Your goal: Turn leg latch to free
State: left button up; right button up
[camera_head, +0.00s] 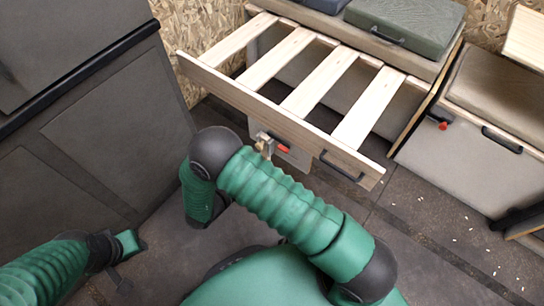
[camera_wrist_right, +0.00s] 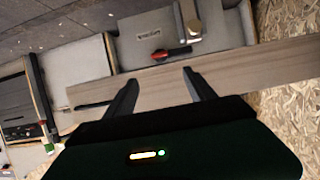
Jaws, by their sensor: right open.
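The red leg latch (camera_head: 283,148) sits on a grey panel under the wooden front board (camera_head: 290,125) of the slatted frame. In the right wrist view the latch (camera_wrist_right: 170,53) is a red lever with a dark end, lying roughly level, beside a metal-and-wood leg piece (camera_wrist_right: 187,25). My right gripper (camera_wrist_right: 160,85) is open and empty, its fingers pointing towards the latch across the board. The latch is beyond the fingertips, apart from them. In the head view my right arm hides this gripper. My left arm is at lower left; its gripper is not clear.
A black handle (camera_head: 342,168) is on the front board. Grey cabinets (camera_head: 90,120) stand at left. A cushioned bench (camera_head: 490,130) with another red latch (camera_head: 443,126) is at right. Dark floor (camera_head: 430,230) with small pale bits is free at lower right.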

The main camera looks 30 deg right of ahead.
jog(key=b+x, duration=0.6)
jog(key=x, duration=0.8)
jog(key=shift+w+d+f+b, duration=0.2)
jog(key=shift+d+b, duration=0.05)
jog(key=shift+b, duration=0.1)
grip_shut()
